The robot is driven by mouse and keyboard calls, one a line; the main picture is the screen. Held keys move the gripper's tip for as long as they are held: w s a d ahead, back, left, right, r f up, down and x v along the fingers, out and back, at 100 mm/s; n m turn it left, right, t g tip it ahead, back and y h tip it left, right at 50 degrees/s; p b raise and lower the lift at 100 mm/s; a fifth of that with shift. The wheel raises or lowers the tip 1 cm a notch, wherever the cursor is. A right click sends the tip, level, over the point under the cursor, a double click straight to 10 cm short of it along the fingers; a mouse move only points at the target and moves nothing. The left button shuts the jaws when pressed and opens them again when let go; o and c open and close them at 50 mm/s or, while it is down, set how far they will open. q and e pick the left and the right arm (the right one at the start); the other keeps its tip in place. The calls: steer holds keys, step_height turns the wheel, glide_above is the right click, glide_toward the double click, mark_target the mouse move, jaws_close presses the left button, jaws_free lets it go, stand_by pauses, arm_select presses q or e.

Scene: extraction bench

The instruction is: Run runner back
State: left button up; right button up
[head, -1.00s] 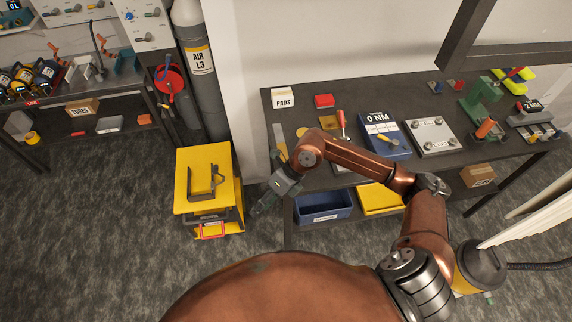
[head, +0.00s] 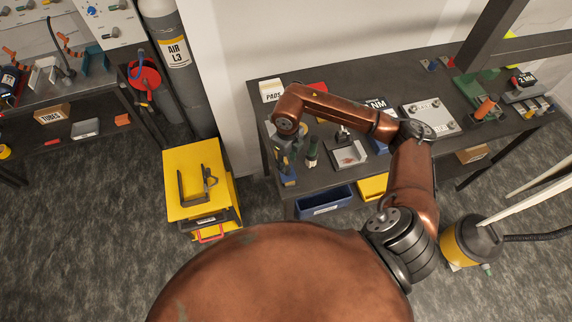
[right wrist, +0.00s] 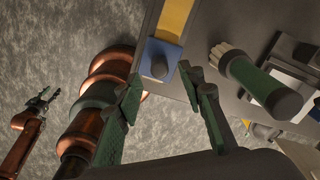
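The runner (right wrist: 162,62) is a blue block with a dark round knob, at the near end of a yellow-faced rail (right wrist: 176,18) in the right wrist view. In the head view the runner (head: 287,181) is by the bench's left front corner, partly covered by my arm. My right gripper (right wrist: 165,105) is open and empty, its green fingers spread just short of the knob with the knob lying ahead between them. It hangs over the bench's left end. My left gripper (right wrist: 43,99) shows small at the left of the wrist view, fingers apart, away from the bench.
A green-handled tool (right wrist: 258,82) stands just right of the rail, close to my right gripper; it also shows in the head view (head: 312,152). A grey tray (head: 350,155) lies further right. A yellow case (head: 195,180) stands on the floor left of the bench (head: 325,177).

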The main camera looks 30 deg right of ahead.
mark_target(287, 168)
step_height(287, 168, down, 4)
steer(key=shift+r+p, duration=0.1)
steer(key=shift+p, duration=0.3)
steer(key=shift+f, duration=0.7)
steer(key=c, duration=0.8)
jaws_close()
arm_select(q)
steer(key=shift+s+a+r, duration=0.1)
steer(key=shift+s+r, duration=0.45)
steer(key=shift+s, duration=0.2)
steer(key=shift+w, duration=0.3)
